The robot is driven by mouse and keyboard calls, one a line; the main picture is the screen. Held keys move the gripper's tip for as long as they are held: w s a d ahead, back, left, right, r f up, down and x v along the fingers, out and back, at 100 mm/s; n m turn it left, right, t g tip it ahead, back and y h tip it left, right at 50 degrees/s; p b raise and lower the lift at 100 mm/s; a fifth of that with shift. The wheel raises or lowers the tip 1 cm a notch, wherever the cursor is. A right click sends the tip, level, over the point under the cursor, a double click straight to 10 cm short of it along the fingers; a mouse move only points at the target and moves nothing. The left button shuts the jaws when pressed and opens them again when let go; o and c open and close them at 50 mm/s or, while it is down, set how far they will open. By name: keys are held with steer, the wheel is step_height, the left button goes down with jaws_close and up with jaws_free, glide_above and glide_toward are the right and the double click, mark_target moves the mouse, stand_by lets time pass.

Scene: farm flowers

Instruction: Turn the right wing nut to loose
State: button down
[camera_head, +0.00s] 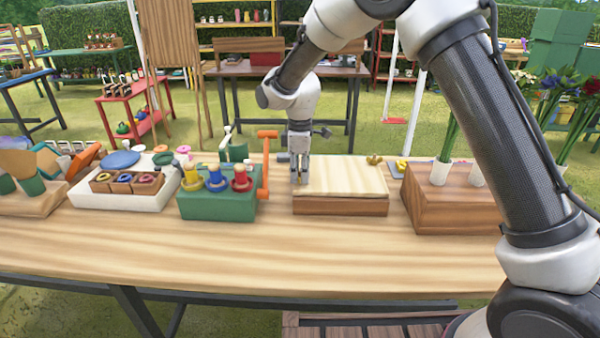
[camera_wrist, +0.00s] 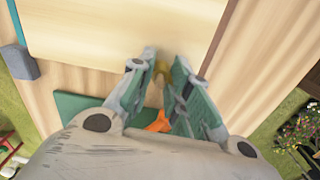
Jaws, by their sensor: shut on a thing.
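The wooden press has a pale top board (camera_head: 345,180) over a brown base (camera_head: 340,206) and stands on the workbench. A gold wing nut (camera_head: 374,160) shows at its back right in the head view, apart from my gripper. My gripper (camera_head: 299,180) points down at the press's left end. In the wrist view my gripper (camera_wrist: 158,66) has its fingertips closed on another small yellow-gold wing nut (camera_wrist: 161,68), beside the edge of the pale board (camera_wrist: 120,30). The fingers hide most of this nut, so its turn angle cannot be told.
A green box (camera_head: 218,206) with coloured pegs and an orange lever (camera_head: 264,165) stand close left of my gripper. A brown block (camera_head: 440,208) with flowers stands right of the press. The bench front (camera_head: 250,255) is clear.

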steer(key=n, duration=0.4)
steer(key=shift+n, duration=0.4)
steer(key=n, duration=1.3)
steer(key=shift+n, duration=0.4)
steer(key=c, duration=0.7)
jaws_free()
